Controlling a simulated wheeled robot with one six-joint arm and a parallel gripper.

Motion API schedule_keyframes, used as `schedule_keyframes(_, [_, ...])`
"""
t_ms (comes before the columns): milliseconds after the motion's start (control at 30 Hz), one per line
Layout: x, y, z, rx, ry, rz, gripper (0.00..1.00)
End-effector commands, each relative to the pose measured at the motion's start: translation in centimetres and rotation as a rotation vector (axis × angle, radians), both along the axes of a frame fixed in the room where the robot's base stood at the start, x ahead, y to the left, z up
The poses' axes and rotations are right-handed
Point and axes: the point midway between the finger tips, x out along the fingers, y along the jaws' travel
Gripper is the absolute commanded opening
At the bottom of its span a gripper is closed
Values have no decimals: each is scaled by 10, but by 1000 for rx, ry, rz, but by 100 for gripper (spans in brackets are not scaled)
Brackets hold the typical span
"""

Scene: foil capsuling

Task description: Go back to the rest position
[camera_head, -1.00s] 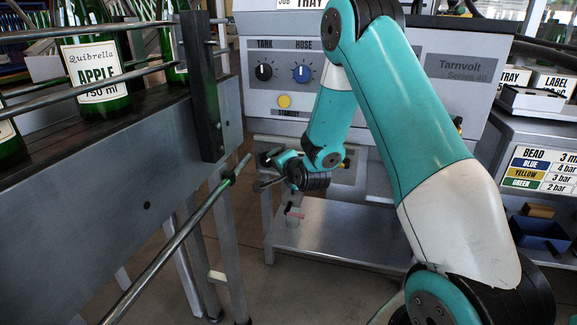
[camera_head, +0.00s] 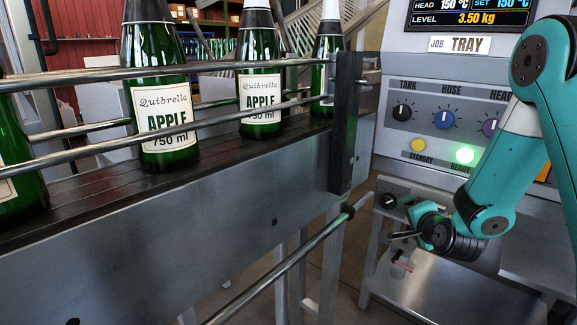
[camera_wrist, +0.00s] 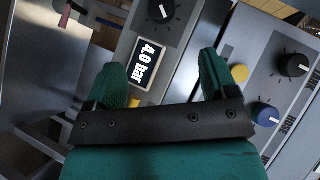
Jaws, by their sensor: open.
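My gripper (camera_head: 405,236) hangs in front of the grey machine (camera_head: 430,148), right of the conveyor's end in the head view. In the wrist view its two teal fingers (camera_wrist: 160,84) stand wide apart with nothing between them. Beyond them a small display reads 4.0 bar (camera_wrist: 149,66), with a black knob (camera_wrist: 161,10) next to it. My arm is bent, and part of it is cut off at the right edge of the head view.
Several green apple bottles (camera_head: 166,100) stand on the conveyor (camera_head: 190,230) behind metal guide rails. A dark post (camera_head: 346,120) stands at the conveyor's end. A metal shelf (camera_head: 440,290) lies below my gripper. The machine shows a lit green lamp (camera_head: 465,155) and a JOB TRAY label (camera_head: 459,44).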

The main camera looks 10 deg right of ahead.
Motion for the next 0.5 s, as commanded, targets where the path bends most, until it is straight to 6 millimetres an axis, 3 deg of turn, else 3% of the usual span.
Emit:
schedule_keyframes(133, [-1,40,17,-38,81,136,79])
schedule_keyframes(267, [-24,113,44,-132,231,417,79])
schedule_keyframes(400, [-83,191,73,-285,388,805,79])
schedule_keyframes(500, [-135,228,89,-399,469,1070,79])
